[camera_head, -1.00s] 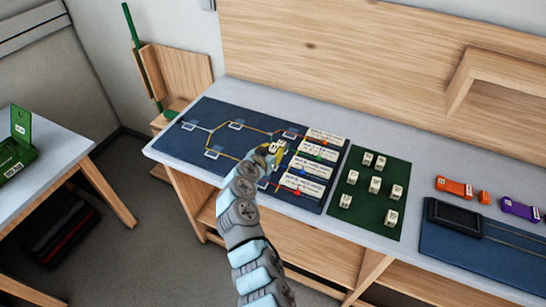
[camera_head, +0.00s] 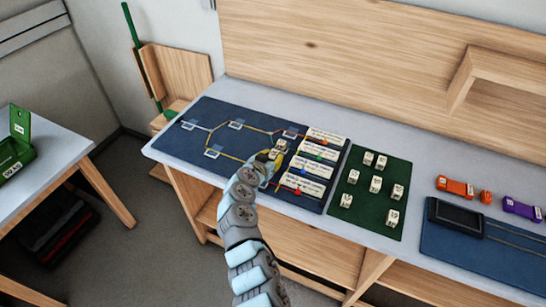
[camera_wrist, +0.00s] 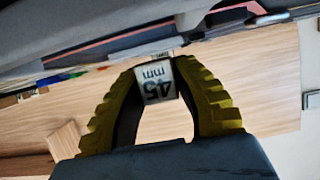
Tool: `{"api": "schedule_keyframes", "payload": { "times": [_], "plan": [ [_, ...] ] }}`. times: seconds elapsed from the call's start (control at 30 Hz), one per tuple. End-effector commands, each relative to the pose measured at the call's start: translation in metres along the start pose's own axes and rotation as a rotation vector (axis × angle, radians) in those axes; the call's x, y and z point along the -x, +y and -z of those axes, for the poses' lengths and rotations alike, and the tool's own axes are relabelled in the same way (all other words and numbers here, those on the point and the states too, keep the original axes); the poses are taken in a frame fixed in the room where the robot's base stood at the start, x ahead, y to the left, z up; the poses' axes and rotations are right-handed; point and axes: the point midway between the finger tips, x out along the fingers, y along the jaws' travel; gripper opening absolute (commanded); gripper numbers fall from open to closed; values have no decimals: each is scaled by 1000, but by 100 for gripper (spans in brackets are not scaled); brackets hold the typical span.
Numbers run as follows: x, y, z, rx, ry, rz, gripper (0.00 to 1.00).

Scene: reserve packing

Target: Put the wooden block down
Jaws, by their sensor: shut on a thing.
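My gripper (camera_head: 273,156) is over the dark blue mat (camera_head: 190,155) on the workbench, close to the left ends of the white label cards (camera_head: 310,166). In the wrist view, my gripper (camera_wrist: 158,75) has its yellow ribbed fingers closed on a small pale block (camera_wrist: 157,82) marked "45 mm". The block (camera_head: 281,145) shows only as a small pale patch in the head view, partly hidden by the fingers. I cannot tell whether it touches the mat.
A green mat (camera_head: 365,215) with several pale blocks lies right of the blue mat. Further right are orange (camera_head: 455,187) and purple (camera_head: 520,208) pieces and a dark tray (camera_head: 454,218). A wooden back panel (camera_head: 380,70) rises behind the bench.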

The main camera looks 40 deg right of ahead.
Motion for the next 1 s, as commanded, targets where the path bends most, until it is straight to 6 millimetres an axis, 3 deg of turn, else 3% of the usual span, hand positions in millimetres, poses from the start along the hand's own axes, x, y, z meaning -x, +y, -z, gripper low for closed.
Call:
{"api": "schedule_keyframes", "payload": {
  "times": [0.67,0.7,0.73,1.0],
  "plan": [
    [-5,1,-18,2,-12,-1,3],
    [-5,1,-20,2,-13,-1,41],
    [-5,1,-21,3,-14,-2,49],
    [-6,2,-28,5,-22,-2,51]
  ]
}}
